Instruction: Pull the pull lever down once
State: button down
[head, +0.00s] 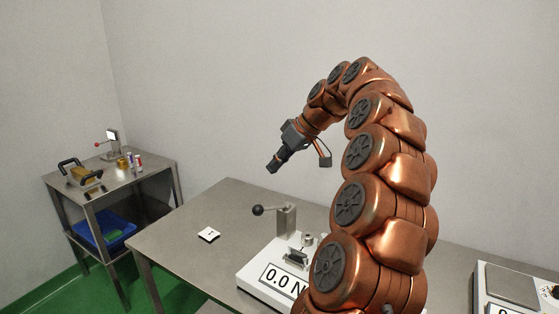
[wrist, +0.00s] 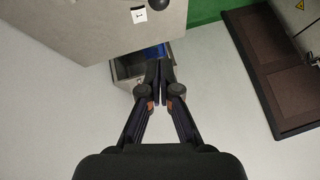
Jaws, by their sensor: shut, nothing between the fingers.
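A lever with a black ball knob (head: 258,210) sticks out to the left from an upright metal post on a white tester (head: 250,270) on the table. The lever lies roughly level. The tester's display reads 0.0 N. My gripper (head: 273,167) is above the lever, apart from it, pointing down and left. In the wrist view my gripper's fingers (wrist: 160,72) are together with nothing between them. The knob also shows, cut off, at the top edge of the wrist view (wrist: 159,4).
A small white numbered tile (head: 208,234) lies on the metal table (head: 180,240). A side table at left holds a red-knobbed lever device (head: 111,143), a black-handled item and small cans, with a blue bin (head: 100,232) below. Another white device (head: 510,285) stands at right.

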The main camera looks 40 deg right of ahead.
jog(key=p, duration=0.2)
send_over(260, 206)
jog(key=w+d, duration=0.1)
jog(key=f, duration=0.6)
jog(key=shift+d, duration=0.2)
jog(key=shift+s+a+f, duration=0.15)
jog(key=shift+s+f, duration=0.1)
jog(key=shift+f, duration=0.6)
jog(key=shift+s+a+f, duration=0.15)
jog(key=shift+s+f, duration=0.05)
jog(key=shift+f, duration=0.6)
jog(key=shift+f, duration=0.1)
jog(key=shift+s+a+f+h+b, duration=0.1)
jog(key=shift+a+f+h+b, duration=0.3)
jog(key=shift+f+b, duration=0.55)
jog(key=a+f+n+t+h+b, duration=0.2)
jog(key=f+h+b, duration=0.4)
jog(key=f+b, duration=0.4)
jog(key=s+a+b, duration=0.1)
jog(key=b, duration=0.3)
jog(key=shift+n+b, duration=0.3)
jog(key=shift+n, duration=0.1)
jog(key=shift+a+f, duration=0.1)
jog(key=shift+f, duration=0.1)
